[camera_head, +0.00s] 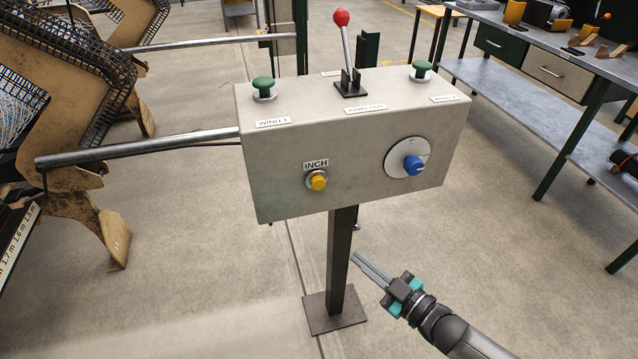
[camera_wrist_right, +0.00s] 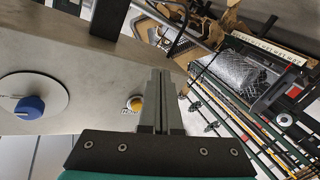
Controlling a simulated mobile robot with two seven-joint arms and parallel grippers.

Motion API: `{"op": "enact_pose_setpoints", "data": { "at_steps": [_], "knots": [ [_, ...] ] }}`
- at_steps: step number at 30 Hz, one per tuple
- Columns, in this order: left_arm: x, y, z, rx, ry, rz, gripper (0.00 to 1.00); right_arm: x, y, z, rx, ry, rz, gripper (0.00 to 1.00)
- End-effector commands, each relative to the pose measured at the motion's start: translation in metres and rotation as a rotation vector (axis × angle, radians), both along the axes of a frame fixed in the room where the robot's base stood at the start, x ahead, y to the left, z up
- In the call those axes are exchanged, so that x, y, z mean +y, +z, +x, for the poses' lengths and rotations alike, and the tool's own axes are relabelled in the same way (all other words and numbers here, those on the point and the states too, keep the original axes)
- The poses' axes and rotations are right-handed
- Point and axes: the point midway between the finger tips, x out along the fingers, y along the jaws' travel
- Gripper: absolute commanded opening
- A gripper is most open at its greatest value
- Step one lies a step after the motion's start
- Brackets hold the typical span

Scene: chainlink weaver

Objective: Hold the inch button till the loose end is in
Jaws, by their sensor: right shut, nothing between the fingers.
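The yellow inch button (camera_head: 316,180) sits on the front face of a grey control box (camera_head: 260,180), under a label reading INCH. It also shows in the right wrist view (camera_wrist_right: 136,103), just left of the fingertips. My right gripper (camera_head: 356,257) is shut and empty. In the head view it is below and to the right of the button, in front of the box's post, apart from the button. In the right wrist view its closed fingers (camera_wrist_right: 161,75) point forward. I cannot make out a loose end in either view. My left gripper is not in view.
The box also carries a blue knob (camera_head: 413,165), a red-topped lever (camera_head: 342,18) and two green buttons (camera_head: 263,84). Its post (camera_head: 343,255) stands on a floor plate. Machinery with mesh (camera_head: 75,75) is at left, a workbench (camera_head: 540,70) at right. The floor nearby is clear.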

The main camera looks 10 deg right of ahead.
Motion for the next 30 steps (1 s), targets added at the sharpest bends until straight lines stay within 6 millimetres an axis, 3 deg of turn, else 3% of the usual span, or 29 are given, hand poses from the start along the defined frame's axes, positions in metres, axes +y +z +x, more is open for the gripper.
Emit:
{"op": "enact_pose_setpoints", "data": {
  "at_steps": [1,3,6,9,13,23,27,30],
  "knots": [
    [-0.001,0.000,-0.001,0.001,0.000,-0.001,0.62,0.011,0.030,0.000,-0.079,0.062,0.020,0.00],
    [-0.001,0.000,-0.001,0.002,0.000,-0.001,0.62,0.025,0.063,-0.003,-0.170,0.135,0.050,0.00],
    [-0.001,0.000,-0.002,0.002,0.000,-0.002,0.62,0.040,0.099,-0.012,-0.265,0.217,0.086,0.00],
    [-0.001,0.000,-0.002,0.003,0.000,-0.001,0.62,0.049,0.121,-0.019,-0.322,0.269,0.111,0.00],
    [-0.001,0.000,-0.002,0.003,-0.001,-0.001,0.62,0.053,0.131,-0.024,-0.352,0.295,0.125,0.00],
    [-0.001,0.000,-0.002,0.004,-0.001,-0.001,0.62,0.053,0.131,-0.023,-0.352,0.294,0.125,0.00],
    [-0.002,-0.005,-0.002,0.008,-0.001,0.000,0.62,0.054,0.130,-0.015,-0.354,0.295,0.124,0.00],
    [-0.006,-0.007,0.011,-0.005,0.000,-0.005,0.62,0.054,0.128,-0.004,-0.354,0.294,0.124,0.00]
  ]
}}
